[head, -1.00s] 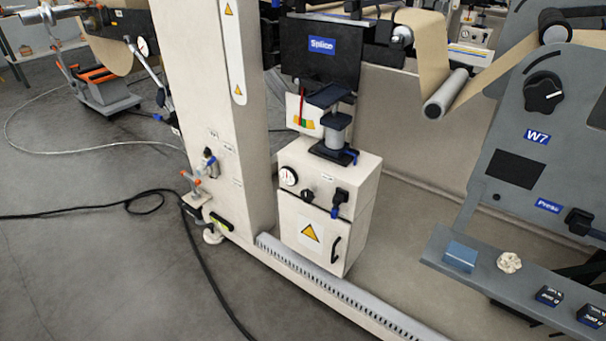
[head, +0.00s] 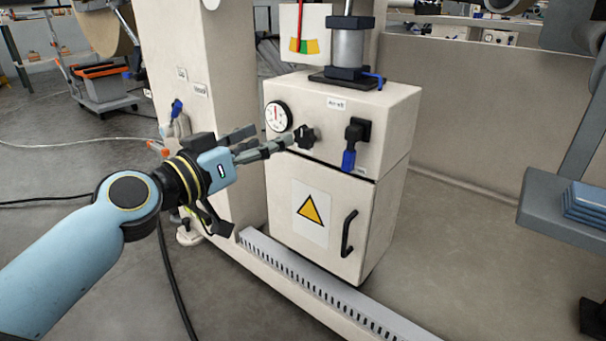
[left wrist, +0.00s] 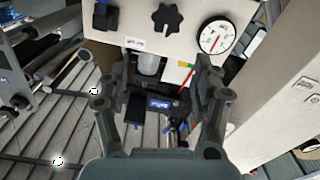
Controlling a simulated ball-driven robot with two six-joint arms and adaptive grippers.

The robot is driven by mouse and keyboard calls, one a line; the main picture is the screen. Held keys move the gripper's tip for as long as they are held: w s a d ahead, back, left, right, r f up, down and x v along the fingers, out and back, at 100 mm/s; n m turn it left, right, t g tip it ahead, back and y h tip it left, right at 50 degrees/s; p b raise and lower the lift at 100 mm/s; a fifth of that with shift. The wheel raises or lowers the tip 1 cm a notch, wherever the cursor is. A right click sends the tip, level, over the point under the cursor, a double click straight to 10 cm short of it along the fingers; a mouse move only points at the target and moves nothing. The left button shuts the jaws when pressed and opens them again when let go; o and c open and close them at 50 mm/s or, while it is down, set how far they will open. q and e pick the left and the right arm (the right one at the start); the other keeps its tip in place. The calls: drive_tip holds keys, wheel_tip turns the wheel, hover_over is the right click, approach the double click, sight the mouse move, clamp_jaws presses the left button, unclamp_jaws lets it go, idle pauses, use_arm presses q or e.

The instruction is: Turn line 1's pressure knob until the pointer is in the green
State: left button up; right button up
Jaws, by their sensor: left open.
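A black lobed knob (head: 304,136) is on the front of a cream cabinet (head: 385,112), right of a round white gauge (head: 278,116) with a red needle. The left wrist view shows the knob (left wrist: 167,18) and gauge (left wrist: 216,36) upside down at the top. The gauge's needle is nearly upright in the head view; I see no clear green on its face. My left gripper (head: 272,142) is open, its fingers reaching toward the knob from the left. In the wrist view its open fingers (left wrist: 160,72) are empty and apart from the knob. My right gripper is not visible.
A blue-handled black valve (head: 354,145) sits right of the knob. A coloured scale (head: 304,46) with a red pointer hangs above the cabinet. A cream column (head: 225,70) stands left. A slotted rail (head: 310,290) runs along the floor before the cabinet.

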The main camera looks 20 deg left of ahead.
sight(302, 138)
use_arm(q)
drive_tip(key=w+d+f, duration=0.1)
drive_tip(key=w, duration=0.2)
drive_tip(key=w+d+f+b, duration=0.1)
drive_tip(key=w, duration=0.2)
drive_tip(key=w+d+f, duration=0.1)
drive_tip(key=w, duration=0.2)
drive_tip(key=shift+w, duration=0.1)
drive_tip(key=shift+b+x, duration=0.3)
drive_tip(key=shift+x, duration=0.45)
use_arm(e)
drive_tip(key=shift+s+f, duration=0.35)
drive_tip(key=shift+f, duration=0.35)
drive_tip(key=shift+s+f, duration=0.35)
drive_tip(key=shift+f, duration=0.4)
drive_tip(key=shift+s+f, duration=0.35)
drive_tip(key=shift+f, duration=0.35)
use_arm(q)
drive_tip(key=c, duration=1.2)
